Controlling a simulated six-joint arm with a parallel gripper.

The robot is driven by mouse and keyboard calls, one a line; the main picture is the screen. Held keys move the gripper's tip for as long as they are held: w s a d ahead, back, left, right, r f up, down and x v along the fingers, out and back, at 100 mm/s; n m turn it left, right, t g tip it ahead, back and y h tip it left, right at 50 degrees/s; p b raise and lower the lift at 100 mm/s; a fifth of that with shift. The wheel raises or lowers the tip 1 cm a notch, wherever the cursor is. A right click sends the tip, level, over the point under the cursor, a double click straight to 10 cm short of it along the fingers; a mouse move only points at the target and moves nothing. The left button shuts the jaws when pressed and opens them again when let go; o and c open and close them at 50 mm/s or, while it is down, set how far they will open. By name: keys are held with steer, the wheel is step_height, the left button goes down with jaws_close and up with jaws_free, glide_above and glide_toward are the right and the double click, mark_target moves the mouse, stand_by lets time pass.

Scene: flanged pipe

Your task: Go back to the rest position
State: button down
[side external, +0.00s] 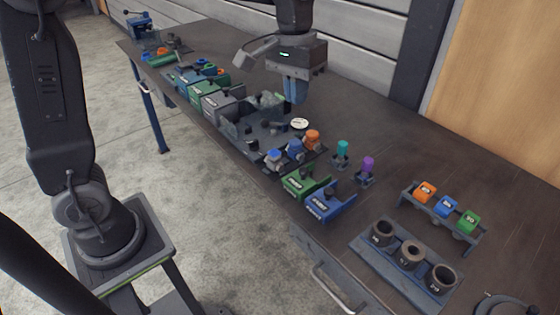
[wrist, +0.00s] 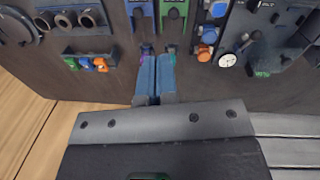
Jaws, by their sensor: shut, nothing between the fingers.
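My gripper (side external: 294,98) is shut and empty, with its blue fingers pointing down above the back part of the bench. It hangs above and behind a dark fixture (side external: 262,138) with a white round gauge (side external: 299,124). In the wrist view the two blue fingers of my gripper (wrist: 156,58) lie side by side with nothing between them. The gauge also shows in the wrist view (wrist: 227,60), to the right of the fingers. How high the fingertips are over the bench is hard to tell.
The bench (side external: 380,180) holds a green vise (side external: 300,183), a blue vise (side external: 330,203), a teal peg (side external: 343,147), a purple peg (side external: 367,164), a rack of coloured blocks (side external: 446,207) and a cup holder (side external: 405,262). A panelled wall (side external: 365,40) stands behind.

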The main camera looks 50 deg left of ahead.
steer(key=s+a+m+t, duration=0.1)
steer(key=s+a+t, duration=0.1)
steer(key=s, duration=0.7)
steer(key=s+a+f+t+y, duration=0.1)
steer(key=s+a+t, duration=0.1)
steer(key=s, duration=0.7)
steer(key=shift+s+a+f+m+t, duration=0.25)
steer(key=shift+a+m+t, duration=0.15)
steer(key=shift+t, duration=0.3)
